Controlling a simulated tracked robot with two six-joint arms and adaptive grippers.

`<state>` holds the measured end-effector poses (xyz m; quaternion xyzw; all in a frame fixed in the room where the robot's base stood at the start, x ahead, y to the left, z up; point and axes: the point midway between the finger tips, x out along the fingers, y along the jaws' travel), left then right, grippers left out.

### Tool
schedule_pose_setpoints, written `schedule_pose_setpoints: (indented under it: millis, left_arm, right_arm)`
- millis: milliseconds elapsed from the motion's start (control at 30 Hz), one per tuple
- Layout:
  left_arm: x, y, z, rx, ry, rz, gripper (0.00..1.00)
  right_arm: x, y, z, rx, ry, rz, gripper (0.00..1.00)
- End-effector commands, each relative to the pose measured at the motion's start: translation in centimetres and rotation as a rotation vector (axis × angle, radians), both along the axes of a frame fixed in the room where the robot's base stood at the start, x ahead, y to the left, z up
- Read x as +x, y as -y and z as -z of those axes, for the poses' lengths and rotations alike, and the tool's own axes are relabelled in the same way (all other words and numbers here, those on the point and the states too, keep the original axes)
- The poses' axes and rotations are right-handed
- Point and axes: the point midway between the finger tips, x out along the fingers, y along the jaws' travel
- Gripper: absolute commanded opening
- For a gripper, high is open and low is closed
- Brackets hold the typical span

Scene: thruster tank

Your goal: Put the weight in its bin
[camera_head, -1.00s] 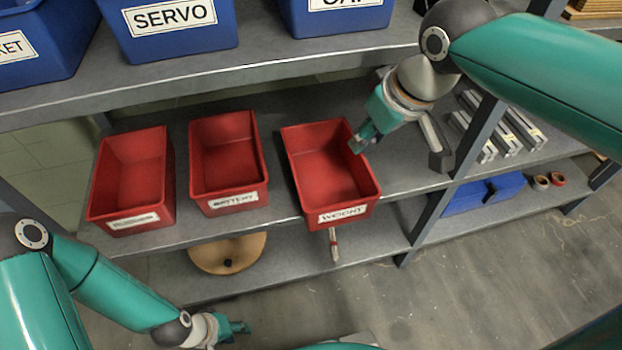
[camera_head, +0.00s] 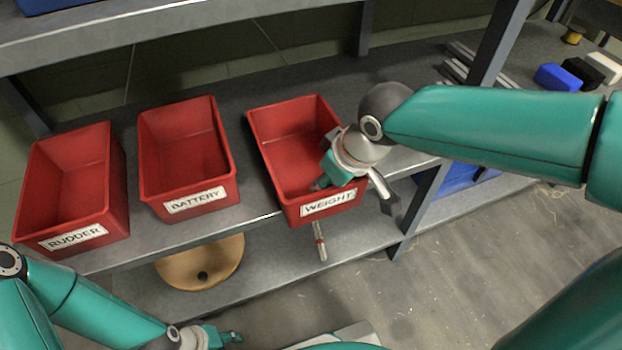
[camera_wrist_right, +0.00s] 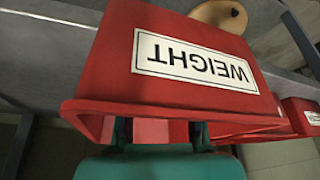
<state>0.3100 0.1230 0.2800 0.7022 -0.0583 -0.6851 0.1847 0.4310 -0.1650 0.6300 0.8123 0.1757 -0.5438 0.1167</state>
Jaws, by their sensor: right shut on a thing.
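The red bin labelled WEIGHT (camera_head: 328,203) stands on the middle shelf, at the right end of a row of bins. My right gripper (camera_head: 322,183) reaches down into it, just inside its label side. In the right wrist view the fingers (camera_wrist_right: 160,133) go behind the bin's rim, spread apart. A pinkish-red patch shows between them, so the right gripper appears shut on the weight, whose shape is mostly hidden by the rim and the gripper. My left gripper (camera_head: 232,338) is low at the bottom, away from the bins; its jaws are too small to judge.
The BATTERY bin (camera_head: 196,201) and RUDDER bin (camera_head: 75,238) stand to the left, both looking empty. An upper shelf (camera_head: 120,30) overhangs behind. A shelf post (camera_head: 505,40) rises to the right. Below are a round wooden disc (camera_head: 215,262) and a thin rod (camera_head: 320,242).

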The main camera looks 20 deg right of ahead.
Motion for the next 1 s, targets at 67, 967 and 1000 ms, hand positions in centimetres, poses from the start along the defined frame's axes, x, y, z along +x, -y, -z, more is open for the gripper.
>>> schedule_pose_setpoints:
  millis: [67, 967, 1000]
  left_arm:
    - [0.0, 0.0, 0.2, 0.0, 0.0, 0.0, 0.4]
    - [0.0, 0.0, 2.2, 0.0, 0.0, 0.0, 0.4]
    - [0.0, 0.0, 2.2, 0.0, 0.0, 0.0, 0.4]
  right_arm:
    - [0.1, -0.1, 0.3, 0.0, 0.001, 0.0, 0.0]
    - [3.7, -1.8, 1.7, 0.0, 0.0, -0.002, 0.5]
    - [3.7, -1.8, 1.7, 0.0, 0.0, -0.002, 0.56]
